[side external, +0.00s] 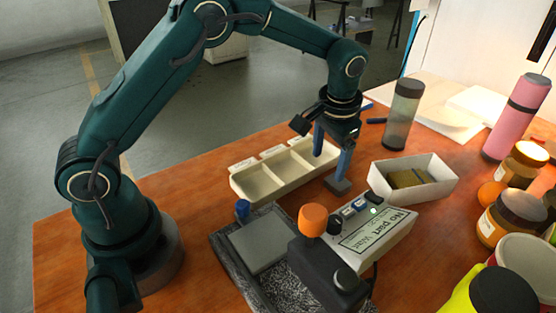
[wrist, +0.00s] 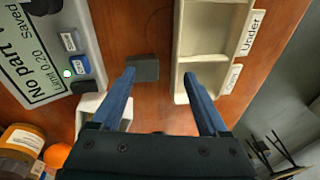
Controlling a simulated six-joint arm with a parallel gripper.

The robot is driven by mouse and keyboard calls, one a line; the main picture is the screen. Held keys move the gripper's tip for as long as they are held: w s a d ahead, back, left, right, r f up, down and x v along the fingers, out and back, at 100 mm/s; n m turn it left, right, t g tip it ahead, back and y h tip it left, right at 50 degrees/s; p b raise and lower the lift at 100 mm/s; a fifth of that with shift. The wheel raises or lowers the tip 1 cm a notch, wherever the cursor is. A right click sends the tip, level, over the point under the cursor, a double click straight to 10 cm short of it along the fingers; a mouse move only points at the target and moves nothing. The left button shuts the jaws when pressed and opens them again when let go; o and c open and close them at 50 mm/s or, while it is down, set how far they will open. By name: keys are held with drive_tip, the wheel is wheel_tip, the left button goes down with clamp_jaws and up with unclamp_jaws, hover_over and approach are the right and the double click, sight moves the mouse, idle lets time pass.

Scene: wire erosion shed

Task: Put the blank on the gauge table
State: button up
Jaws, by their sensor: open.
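The blank, a small dark grey block (side external: 338,184), lies on the orange-brown table between the three-compartment tray and the display unit. In the wrist view the blank (wrist: 144,68) shows just ahead of the fingertips, nearer the left finger. My gripper (side external: 331,165) is open and points down above the blank. In the wrist view its blue fingers (wrist: 159,75) stand wide apart with nothing held. The right-hand finger overlaps the blank in the side view; I cannot tell if they touch. The gauge table, a flat grey plate (side external: 262,243), is bare on its speckled stone base.
The cream sorting tray (side external: 270,184) is empty. A white box (side external: 444,177) holds something brownish. A grey bottle (side external: 403,116), a pink bottle (side external: 514,120) and jars (side external: 509,218) crowd the right.

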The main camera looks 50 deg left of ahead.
drive_tip(key=shift+w+d+r+n+h, duration=0.25)
drive_tip(key=shift+w+d+n+h, duration=0.25)
drive_tip(key=shift+d+h, duration=0.25)
drive_tip(key=shift+d+f, duration=0.15)
drive_tip(key=shift+w+f, duration=0.2)
drive_tip(key=shift+f, duration=0.95)
drive_tip(key=shift+w+f, duration=0.15)
drive_tip(key=shift+f, duration=1)
clamp_jaws()
